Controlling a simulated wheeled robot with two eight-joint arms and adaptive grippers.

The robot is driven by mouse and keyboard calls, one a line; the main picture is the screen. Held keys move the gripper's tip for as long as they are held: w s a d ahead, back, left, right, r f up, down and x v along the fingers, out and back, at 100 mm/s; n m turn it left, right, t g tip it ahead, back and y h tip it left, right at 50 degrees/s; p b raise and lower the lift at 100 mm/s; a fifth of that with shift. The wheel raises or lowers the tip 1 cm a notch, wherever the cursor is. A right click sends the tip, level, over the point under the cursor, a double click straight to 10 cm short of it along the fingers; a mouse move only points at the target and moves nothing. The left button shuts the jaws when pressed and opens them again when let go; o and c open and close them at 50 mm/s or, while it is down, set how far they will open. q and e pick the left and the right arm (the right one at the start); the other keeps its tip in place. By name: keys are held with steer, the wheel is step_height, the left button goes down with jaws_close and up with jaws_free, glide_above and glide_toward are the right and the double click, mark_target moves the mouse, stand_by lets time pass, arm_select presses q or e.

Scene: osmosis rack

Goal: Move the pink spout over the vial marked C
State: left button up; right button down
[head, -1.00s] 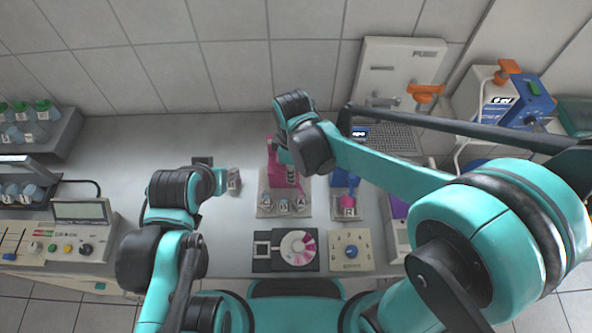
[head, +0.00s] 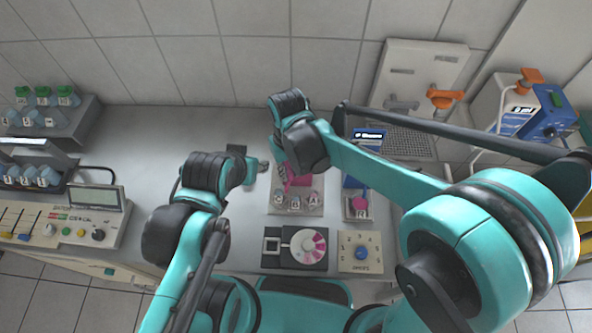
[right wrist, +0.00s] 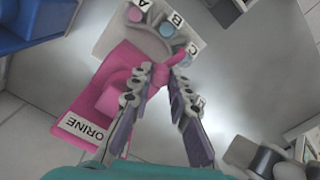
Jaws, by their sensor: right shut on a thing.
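The pink dispenser (right wrist: 85,105), with a label ending in "ORINE", stands behind the vial rack; it also shows in the head view (head: 301,182). My right gripper (right wrist: 160,74) is shut on its pink spout (right wrist: 152,56). The spout's free end lies close by the vial marked C (right wrist: 192,47); whether it is exactly over its mouth I cannot tell. Vials A (right wrist: 134,13) and B (right wrist: 168,27) stand farther along the rack. In the head view my right wrist partly covers the dispenser. My left gripper (head: 259,166) is left of the rack, its fingers too small to judge.
A dial unit (head: 303,244) and a knob box (head: 360,252) sit in front of the rack. A blue stand with a pink-topped vial (head: 359,205) is just right of it. The counter left of my left arm is clear up to a control panel (head: 75,215).

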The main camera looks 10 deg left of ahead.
steer(key=shift+w+a+m, duration=0.15)
steer(key=shift+a+m, duration=0.25)
steer(key=shift+m, duration=0.4)
steer(key=shift+w+a+m, duration=0.1)
steer(key=shift+a+m, duration=0.3)
steer(key=shift+m, duration=0.4)
steer(key=c, duration=1.4)
jaws_free()
step_height(320, 180, up, 12)
